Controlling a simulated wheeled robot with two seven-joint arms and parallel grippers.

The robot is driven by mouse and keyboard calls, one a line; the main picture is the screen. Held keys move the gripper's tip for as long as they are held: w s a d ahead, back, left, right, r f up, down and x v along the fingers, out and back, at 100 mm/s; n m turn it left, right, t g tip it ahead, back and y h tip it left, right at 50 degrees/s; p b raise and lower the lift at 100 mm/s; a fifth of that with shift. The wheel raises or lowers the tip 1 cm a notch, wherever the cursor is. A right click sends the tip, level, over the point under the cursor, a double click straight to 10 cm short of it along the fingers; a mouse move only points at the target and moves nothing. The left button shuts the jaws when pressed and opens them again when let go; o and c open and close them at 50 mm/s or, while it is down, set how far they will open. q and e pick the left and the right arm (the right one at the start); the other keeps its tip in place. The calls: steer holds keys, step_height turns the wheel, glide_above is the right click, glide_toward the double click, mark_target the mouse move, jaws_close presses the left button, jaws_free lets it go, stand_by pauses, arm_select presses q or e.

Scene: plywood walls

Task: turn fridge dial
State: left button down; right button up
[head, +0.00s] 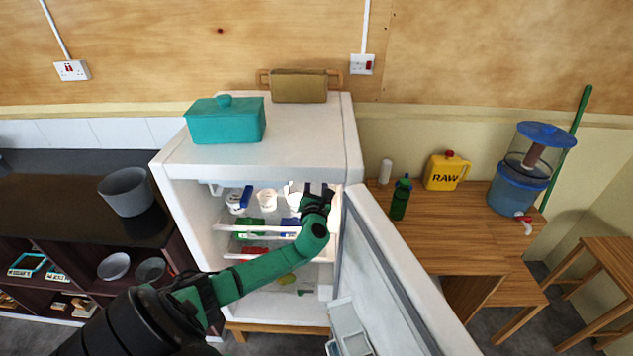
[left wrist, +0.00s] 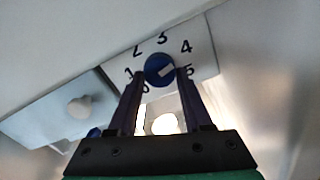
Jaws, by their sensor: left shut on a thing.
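The white fridge (head: 255,160) stands open in the head view, its door (head: 395,275) swung out to the right. My left gripper (head: 318,190) reaches inside near the top right of the compartment. In the left wrist view the blue dial (left wrist: 159,70) sits on a white plate (left wrist: 203,58) numbered 0 to 5. The dial's pale pointer mark lies toward the right, near the 5. My left gripper (left wrist: 158,78) is shut on the dial, one finger on each side. The dial is hidden in the head view. My right gripper is not in view.
A teal box (head: 226,120) sits on the fridge top. In the left wrist view, a pale knob (left wrist: 80,107) is left of the dial. The open door borders the arm's right side.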

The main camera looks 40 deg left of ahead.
arm_select(q)
steer(key=shift+f, duration=0.15)
steer(key=shift+c, duration=1.7)
jaws_free()
steer(key=shift+d, duration=0.1)
steer(key=b+v, duration=0.2)
steer(key=v, duration=1.2)
steer(key=shift+s+d+b, duration=0.15)
steer(key=shift+s+b, duration=0.05)
steer(key=shift+b, duration=0.2)
